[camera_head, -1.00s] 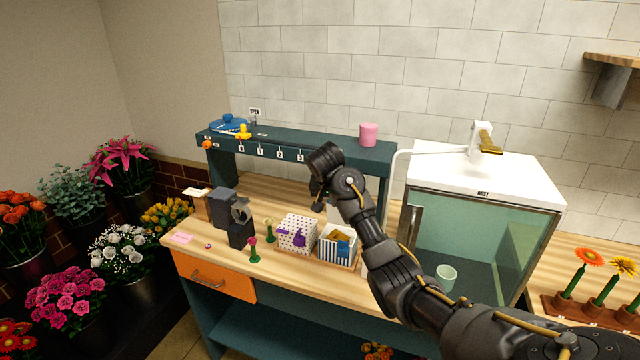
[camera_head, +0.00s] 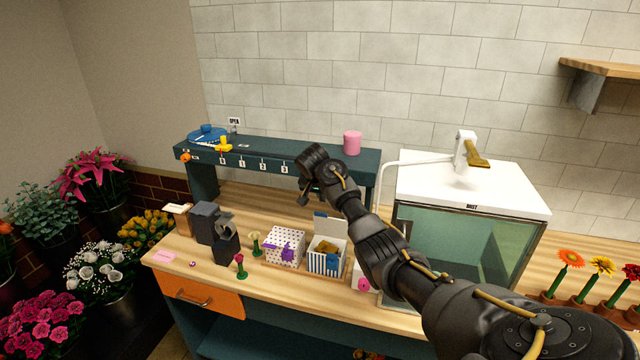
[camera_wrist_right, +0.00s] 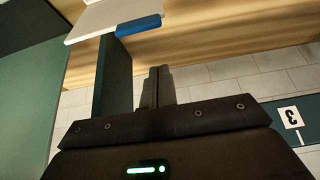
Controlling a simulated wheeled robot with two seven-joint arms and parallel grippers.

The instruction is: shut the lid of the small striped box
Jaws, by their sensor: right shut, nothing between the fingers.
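The small striped box (camera_head: 316,262), blue and white with a blue bow, stands on the counter. Its lid (camera_head: 328,228) is open, standing up at the back as a white panel with a blue edge. Something yellow-brown lies inside. My right gripper (camera_head: 309,190) is above and behind the box, apart from the lid. In the right wrist view, my right gripper (camera_wrist_right: 157,88) is shut and empty; a white panel with a blue tab, apparently the lid (camera_wrist_right: 92,20), shows beyond its fingers. My left gripper is not in view.
A white dotted box (camera_head: 287,240) with a purple bow stands just left of the striped box. A pink roll (camera_head: 362,284) is to its right, near my forearm. The teal shelf (camera_head: 270,152) is behind, and the glass mist cabinet (camera_head: 470,195) at right.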

